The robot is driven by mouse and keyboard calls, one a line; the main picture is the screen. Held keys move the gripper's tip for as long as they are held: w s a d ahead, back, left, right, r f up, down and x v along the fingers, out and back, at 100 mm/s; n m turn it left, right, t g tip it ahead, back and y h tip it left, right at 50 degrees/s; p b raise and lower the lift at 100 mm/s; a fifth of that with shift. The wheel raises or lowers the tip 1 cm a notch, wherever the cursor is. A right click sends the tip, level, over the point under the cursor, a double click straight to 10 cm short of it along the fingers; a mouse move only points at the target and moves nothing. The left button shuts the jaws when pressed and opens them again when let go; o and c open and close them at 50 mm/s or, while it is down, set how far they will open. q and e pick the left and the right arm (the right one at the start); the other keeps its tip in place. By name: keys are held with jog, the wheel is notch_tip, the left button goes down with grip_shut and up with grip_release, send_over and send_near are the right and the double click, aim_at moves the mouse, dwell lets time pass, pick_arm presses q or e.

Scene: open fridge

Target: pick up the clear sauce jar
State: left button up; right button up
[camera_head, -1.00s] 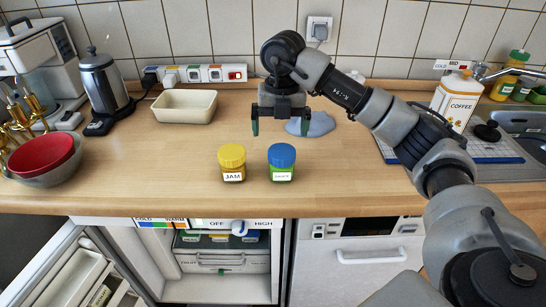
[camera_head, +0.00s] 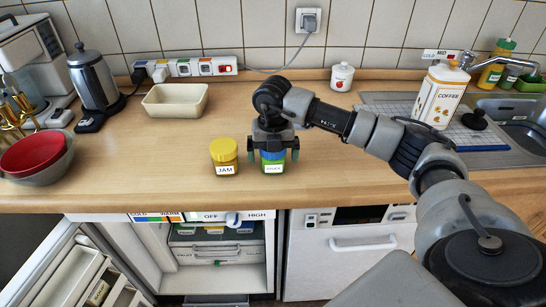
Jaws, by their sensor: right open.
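Two jars stand side by side on the wooden counter in the head view. One has a yellow lid and a JAM label (camera_head: 224,156). The other, a blue-lidded jar (camera_head: 272,167) with green contents and a white label too small to read surely, stands just right of it. My right gripper (camera_head: 272,155) is right above the blue-lidded jar, pointing down, its open fingers on either side of the lid. The gripper hides much of the lid. My left gripper is not in view.
A beige dish (camera_head: 176,101), kettle (camera_head: 94,78) and red bowl (camera_head: 33,153) are at the left. The fridge (camera_head: 207,262) below the counter is open.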

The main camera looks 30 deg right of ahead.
jog(key=shift+c, duration=0.5)
jog(key=c, duration=1.1)
jog(key=shift+r, duration=0.15)
notch_tip(320, 180, up, 4)
jog(key=shift+w+f+b, duration=0.1)
jog(key=shift+b, duration=0.35)
jog(key=s+d+r+b, duration=0.1)
jog(key=s+d+r, duration=0.1)
jog(key=s, duration=0.3)
jog(key=s+d+r, duration=0.2)
jog(key=s+r, duration=0.3)
jog(key=s, duration=0.1)
jog(key=shift+d+b, duration=0.35)
jog(key=shift+b, duration=0.05)
jog(key=shift+w, duration=0.1)
